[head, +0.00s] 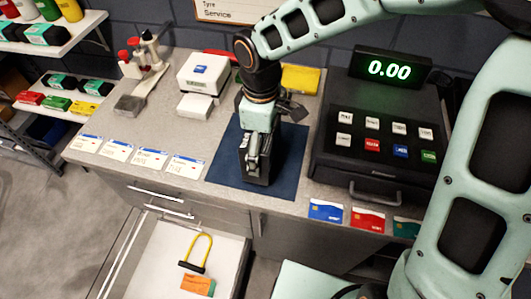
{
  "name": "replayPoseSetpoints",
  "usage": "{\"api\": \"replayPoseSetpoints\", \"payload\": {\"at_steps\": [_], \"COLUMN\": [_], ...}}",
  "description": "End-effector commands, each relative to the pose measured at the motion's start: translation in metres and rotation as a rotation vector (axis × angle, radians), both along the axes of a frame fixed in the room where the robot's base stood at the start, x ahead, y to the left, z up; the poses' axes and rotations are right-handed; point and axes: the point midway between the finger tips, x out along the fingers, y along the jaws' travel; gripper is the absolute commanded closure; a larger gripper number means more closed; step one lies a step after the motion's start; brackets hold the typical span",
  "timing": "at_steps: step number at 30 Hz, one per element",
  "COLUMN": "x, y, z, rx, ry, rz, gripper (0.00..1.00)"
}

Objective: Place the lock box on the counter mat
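The counter mat (225,172) is a dark blue rectangle lying on the grey counter. My gripper (256,150) points down over the mat, below the mint-green wrist. A dark, boxy shape with a grey metallic part (257,172) is at the gripper's end, over the front middle of the mat. It looks like the lock box, but it blends with the dark fingers. I cannot tell whether the fingers are shut on it, or whether it touches the mat.
A black cash register (375,150) stands right of the mat. Cards (325,210) lie in front of it and price labels (150,158) left of the mat. A white device (203,73) stands behind. Below, an open drawer (165,245) holds a yellow U-lock (198,250) and an orange item (198,286).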

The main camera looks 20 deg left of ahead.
Motion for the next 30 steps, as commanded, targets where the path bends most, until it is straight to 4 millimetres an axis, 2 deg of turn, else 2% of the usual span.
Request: {"api": "replayPoseSetpoints", "payload": {"at_steps": [4,10,22,23,25,30], "x": [0.004,0.004,0.004,0.004,0.004,0.004], "y": [-0.009,-0.008,-0.007,-0.008,-0.008,-0.008], "z": [-0.014,-0.038,-0.044,-0.043,-0.043,-0.043], "rx": [-0.001,-0.001,-0.001,-0.001,-0.001,-0.001], "ry": [0.003,0.001,-0.001,0.000,0.000,0.000], "rz": [-0.001,0.000,0.000,0.000,0.000,-0.001], "gripper": [0.51,0.51,0.51,0.08,0.00,0.00]}}
